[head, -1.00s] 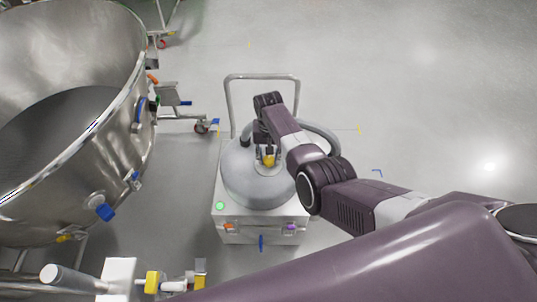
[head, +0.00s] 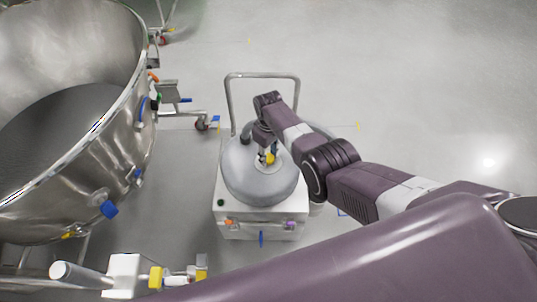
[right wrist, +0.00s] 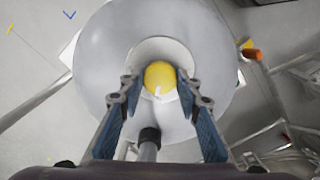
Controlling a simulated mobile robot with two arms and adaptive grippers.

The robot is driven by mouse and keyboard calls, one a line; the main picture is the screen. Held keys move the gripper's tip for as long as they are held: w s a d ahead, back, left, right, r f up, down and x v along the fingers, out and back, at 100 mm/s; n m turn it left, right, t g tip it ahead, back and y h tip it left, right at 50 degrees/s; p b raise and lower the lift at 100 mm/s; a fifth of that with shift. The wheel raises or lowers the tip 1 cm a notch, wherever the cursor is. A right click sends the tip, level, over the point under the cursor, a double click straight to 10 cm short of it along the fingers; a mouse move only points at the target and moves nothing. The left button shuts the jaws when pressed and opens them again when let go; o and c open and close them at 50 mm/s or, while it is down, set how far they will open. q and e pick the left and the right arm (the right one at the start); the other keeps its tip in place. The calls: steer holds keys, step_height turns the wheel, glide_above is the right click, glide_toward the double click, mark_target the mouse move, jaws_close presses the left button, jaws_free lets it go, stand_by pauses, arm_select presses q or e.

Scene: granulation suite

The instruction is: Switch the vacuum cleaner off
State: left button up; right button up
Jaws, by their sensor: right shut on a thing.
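The vacuum cleaner (head: 262,192) has a grey dome on a white box and a tubular handle behind it. A round yellow knob (head: 271,158) sits on a pale disc on the dome. It also shows in the right wrist view (right wrist: 159,75), with a white mark on it. My right gripper (head: 265,154) is above the dome, shut on the yellow knob; its two fingers (right wrist: 158,82) flank the knob in the right wrist view. A round indicator (head: 221,203) on the box's front left corner is dark. My left gripper is not in view.
A large steel vessel (head: 100,165) with blue-capped fittings stands close on the left. A caster (head: 202,125) stands behind it. A white and yellow fitting (head: 125,273) lies at the front left. The grey floor to the right and back is clear.

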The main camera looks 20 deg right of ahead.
mark_target(268, 158)
steer(key=shift+n, duration=0.6)
steer(key=o, duration=1.2)
steer(key=shift+c, duration=0.2)
step_height(268, 158, up, 12)
stand_by(0.3)
